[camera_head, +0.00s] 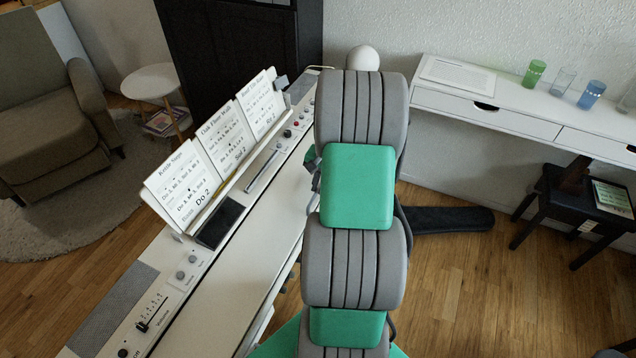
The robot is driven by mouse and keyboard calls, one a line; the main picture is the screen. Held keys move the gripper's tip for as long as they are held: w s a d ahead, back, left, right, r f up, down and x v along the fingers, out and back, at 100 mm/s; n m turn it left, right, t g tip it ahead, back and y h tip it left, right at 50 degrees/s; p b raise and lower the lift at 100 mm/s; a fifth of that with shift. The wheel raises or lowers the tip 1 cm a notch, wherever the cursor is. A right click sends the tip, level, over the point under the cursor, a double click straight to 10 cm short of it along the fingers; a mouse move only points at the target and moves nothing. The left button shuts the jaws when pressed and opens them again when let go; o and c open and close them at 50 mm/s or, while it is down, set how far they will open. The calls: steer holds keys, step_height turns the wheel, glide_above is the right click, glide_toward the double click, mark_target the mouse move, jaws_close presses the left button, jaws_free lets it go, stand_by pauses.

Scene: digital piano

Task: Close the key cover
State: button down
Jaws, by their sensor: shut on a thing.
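The digital piano (125,290) runs diagonally from the lower left to the upper middle. Its long, plain cream key cover (225,285) lies along the side nearer my arm, and no keys show. A pale strip (262,325) shows below the cover's right edge; I cannot tell what part it is. My grey and green arm stands in front of the piano's right part and hides the far end of the cover. My gripper is hidden behind the arm, so its fingers and their contact with the cover cannot be seen.
Sheet music (225,138) stands on the piano's rest, beside a dark display (219,222). A white wall desk (510,118) with several glasses is at the right, with a black stool (575,205) below. Wooden floor (470,280) is open at lower right.

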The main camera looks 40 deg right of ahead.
steer(key=shift+s, duration=0.2)
steer(key=c, duration=1.5)
jaws_free()
steer(key=shift+s+d, duration=0.1)
steer(key=shift+d, duration=0.05)
steer(key=shift+r, duration=0.1)
step_height(320, 180, up, 8)
steer(key=s, duration=0.1)
steer(key=shift+s+d+f+b, duration=0.2)
steer(key=shift+d+f+b, duration=0.05)
steer(key=shift+b, duration=0.05)
